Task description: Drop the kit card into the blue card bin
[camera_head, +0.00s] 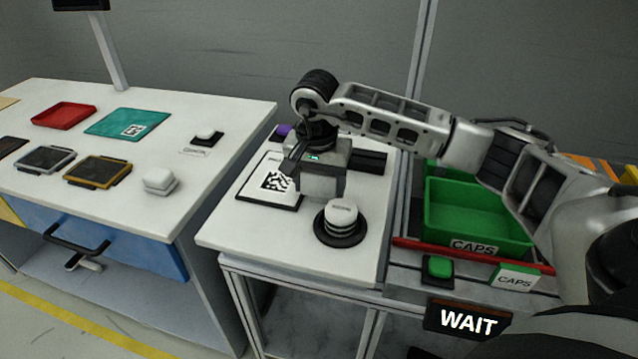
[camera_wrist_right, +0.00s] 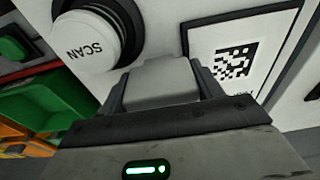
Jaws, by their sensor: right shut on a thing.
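My right gripper (camera_head: 318,182) is low over the small white table, and its jaws (camera_wrist_right: 160,82) are shut on a pale grey block (camera_wrist_right: 163,76). A white, dark-edged card or plate with a black square code (camera_head: 270,184) lies beside the gripper. It also shows in the wrist view (camera_wrist_right: 204,45). A teal sheet with a small code label (camera_head: 116,119) lies on the left table. I cannot tell which of these is the kit card. I see no blue card bin. My left gripper is not in view.
A round white SCAN button (camera_head: 341,214) stands near the gripper. A green CAPS bin (camera_head: 478,206) is at right, behind a red bar (camera_head: 455,253). The left table has a red tray (camera_head: 64,115), a white block (camera_head: 159,181) and a blue drawer (camera_head: 120,236). A sign reads WAIT (camera_head: 468,320).

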